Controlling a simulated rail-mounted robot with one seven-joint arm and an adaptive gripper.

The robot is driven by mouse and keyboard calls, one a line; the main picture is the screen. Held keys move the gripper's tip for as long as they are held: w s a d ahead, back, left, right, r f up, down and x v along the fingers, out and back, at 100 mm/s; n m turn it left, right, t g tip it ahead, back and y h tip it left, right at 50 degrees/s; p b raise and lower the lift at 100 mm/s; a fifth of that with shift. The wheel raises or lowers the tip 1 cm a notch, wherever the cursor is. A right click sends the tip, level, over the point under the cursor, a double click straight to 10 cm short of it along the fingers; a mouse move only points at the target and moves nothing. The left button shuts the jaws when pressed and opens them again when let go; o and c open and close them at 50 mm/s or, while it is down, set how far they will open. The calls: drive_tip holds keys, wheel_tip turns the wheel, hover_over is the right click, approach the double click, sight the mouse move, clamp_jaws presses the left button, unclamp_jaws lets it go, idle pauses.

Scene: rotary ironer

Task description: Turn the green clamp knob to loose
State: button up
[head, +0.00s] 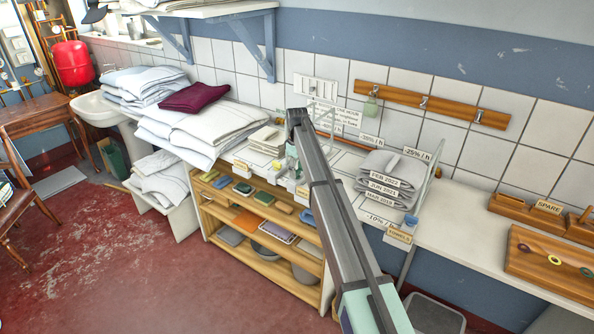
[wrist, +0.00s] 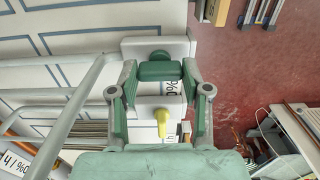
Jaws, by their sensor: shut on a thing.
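The green clamp knob (wrist: 160,71) is a rounded bar on a pale block (wrist: 128,47) in the wrist view. My gripper (wrist: 159,74) has one finger at each end of the knob and is shut on it. Nearer the palm, a yellow knob (wrist: 161,121) sticks up from a second pale block, apart from the fingers. A label lies partly hidden between the blocks. In the head view my arm covers most of the spot, so the knob cannot be made out clearly there.
Grey rails (wrist: 68,100) run beside my left finger. In the head view, folded grey cloths (head: 385,165) with date labels lie on the counter right of my arm. White linen piles (head: 215,128) stand to the left. Wooden shelves (head: 262,265) are below.

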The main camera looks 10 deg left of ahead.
idle(0.3)
drive_tip(key=o, duration=1.2)
drive_tip(key=shift+f, duration=0.1)
drive_tip(key=shift+c, duration=0.2)
wheel_tip(320, 180, up, 12)
drive_tip(key=shift+s+a, duration=0.1)
